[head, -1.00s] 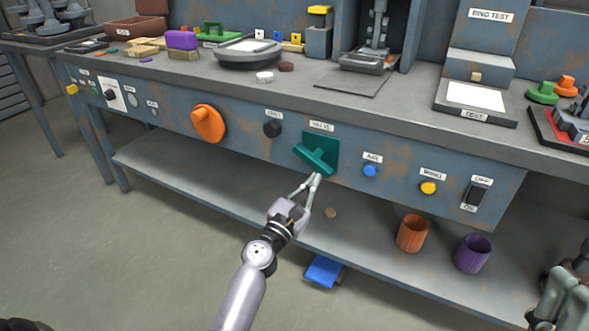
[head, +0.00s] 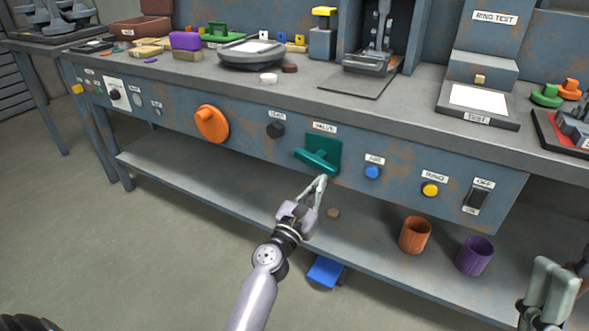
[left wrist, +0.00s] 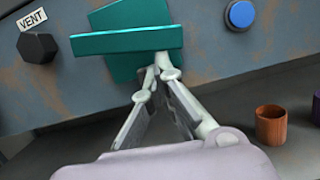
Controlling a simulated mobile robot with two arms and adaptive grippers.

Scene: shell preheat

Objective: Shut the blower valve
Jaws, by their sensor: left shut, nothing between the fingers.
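The valve is a teal plate (head: 327,144) on the bench's front panel, under a label that seems to read VALVE. Its teal bar handle (head: 316,162) slants slightly down to the right in the head view. In the left wrist view the handle (left wrist: 125,41) lies almost level across the plate (left wrist: 130,14). My left gripper (head: 322,180) is shut and empty, its fingertips just below the handle's right part. In the left wrist view the fingertips (left wrist: 157,84) are close under the handle; contact is unclear. My right gripper (head: 547,287) is partly visible at lower right, its jaw state unclear.
The panel also holds an orange knob (head: 212,124), a black VENT knob (head: 275,130), a blue button (head: 373,172), a yellow button (head: 430,190) and a black switch (head: 476,197). Orange (head: 415,235) and purple (head: 474,256) cups stand on the lower shelf.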

